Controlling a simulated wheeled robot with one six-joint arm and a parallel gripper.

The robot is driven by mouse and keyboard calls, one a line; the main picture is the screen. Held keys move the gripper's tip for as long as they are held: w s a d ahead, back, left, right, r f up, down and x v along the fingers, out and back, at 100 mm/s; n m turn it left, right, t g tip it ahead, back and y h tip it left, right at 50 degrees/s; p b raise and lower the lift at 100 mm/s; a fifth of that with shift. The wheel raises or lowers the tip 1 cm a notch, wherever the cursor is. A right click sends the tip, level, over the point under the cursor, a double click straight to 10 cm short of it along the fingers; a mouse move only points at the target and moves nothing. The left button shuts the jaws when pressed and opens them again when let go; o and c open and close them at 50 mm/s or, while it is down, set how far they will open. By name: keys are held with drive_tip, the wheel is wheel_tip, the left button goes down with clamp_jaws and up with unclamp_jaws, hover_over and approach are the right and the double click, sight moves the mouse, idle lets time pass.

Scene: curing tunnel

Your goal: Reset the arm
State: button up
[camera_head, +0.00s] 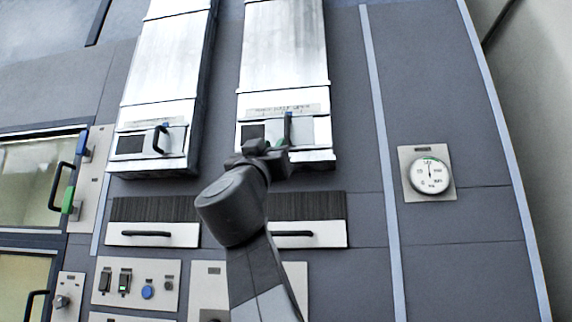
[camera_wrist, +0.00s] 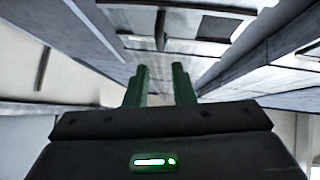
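My gripper (camera_head: 282,143) is raised in front of the lower end of the right metal housing (camera_head: 285,55). In the wrist view my gripper (camera_wrist: 160,80) shows two green fingers standing apart, with nothing gripped between them. A dark handle (camera_wrist: 160,30) on a pale panel lies beyond the fingertips, in line with the gap and apparently apart from them. In the head view my wrist and fingers partly cover the right housing's front, so the exact gap there is hard to tell.
A left metal housing (camera_head: 165,65) has its own black handle (camera_head: 161,139). Two drawers (camera_head: 152,235) sit below the housings; my arm partly covers the right one. A round gauge (camera_head: 430,175) is at right. A glazed door (camera_head: 32,180) and a switch panel (camera_head: 137,284) are at left.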

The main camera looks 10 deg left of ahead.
sight(286, 126)
drive_tip(key=shift+s+a+f, duration=0.1)
drive_tip(key=shift+s+f, duration=0.3)
drive_tip(key=p+x, duration=0.7)
drive_tip(key=x, duration=0.5)
drive_tip(key=shift+w+r+p, duration=0.1)
drive_tip(key=shift+r+p, duration=0.2)
drive_tip(key=shift+p, duration=0.1)
drive_tip(key=shift+w+r+p, duration=0.4)
drive_tip(key=shift+w+p, duration=0.05)
drive_tip(key=shift+w, duration=0.15)
drive_tip(key=shift+s+d+h, duration=0.1)
drive_tip(key=shift+d+h, duration=0.15)
drive_tip(key=shift+h, duration=0.05)
